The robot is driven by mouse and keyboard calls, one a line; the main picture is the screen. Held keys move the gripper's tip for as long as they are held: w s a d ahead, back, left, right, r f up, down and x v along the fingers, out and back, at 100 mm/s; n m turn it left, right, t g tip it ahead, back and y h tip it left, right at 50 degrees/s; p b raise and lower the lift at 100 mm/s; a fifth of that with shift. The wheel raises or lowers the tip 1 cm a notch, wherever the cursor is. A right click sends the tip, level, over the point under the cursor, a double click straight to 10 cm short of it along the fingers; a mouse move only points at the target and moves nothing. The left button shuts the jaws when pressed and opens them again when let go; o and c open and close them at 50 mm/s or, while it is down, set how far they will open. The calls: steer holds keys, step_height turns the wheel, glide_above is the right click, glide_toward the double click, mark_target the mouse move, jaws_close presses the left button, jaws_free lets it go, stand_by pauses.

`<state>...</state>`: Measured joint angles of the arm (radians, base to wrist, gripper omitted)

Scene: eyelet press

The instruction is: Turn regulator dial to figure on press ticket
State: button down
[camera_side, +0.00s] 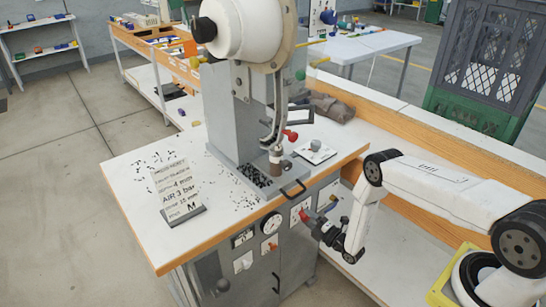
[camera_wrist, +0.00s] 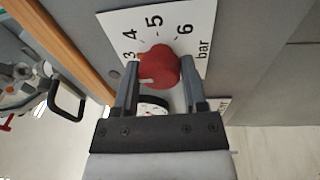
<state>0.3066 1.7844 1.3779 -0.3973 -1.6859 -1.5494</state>
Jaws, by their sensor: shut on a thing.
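The red regulator dial (camera_wrist: 158,68) sits on a white scale plate (camera_wrist: 178,22) marked 3, 4, 5, 6 and bar. My gripper (camera_wrist: 161,72) is shut on the dial, one finger on each side. A pale mark on the dial shows at its lower left, below the 3. The left finger hides part of the scale there, so I cannot read the exact setting. In the side view my gripper (camera_side: 312,217) is at the press's front panel and largely covers the dial. The press ticket (camera_side: 175,188) stands on the bench top and reads AIR 3 bar, 4 mm, 15 mm and M.
A round gauge (camera_side: 271,223) is on the panel left of my gripper. The eyelet press (camera_side: 240,110) stands on the bench, with small dark eyelets scattered around. The floor in front is clear.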

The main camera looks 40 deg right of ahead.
stand_by(0.3)
steer(key=shift+c, duration=0.7)
jaws_free()
steer(key=shift+s, duration=0.15)
steer(key=s, duration=0.7)
steer(key=shift+s+d+f, duration=0.25)
steer(key=shift+d+f, duration=0.15)
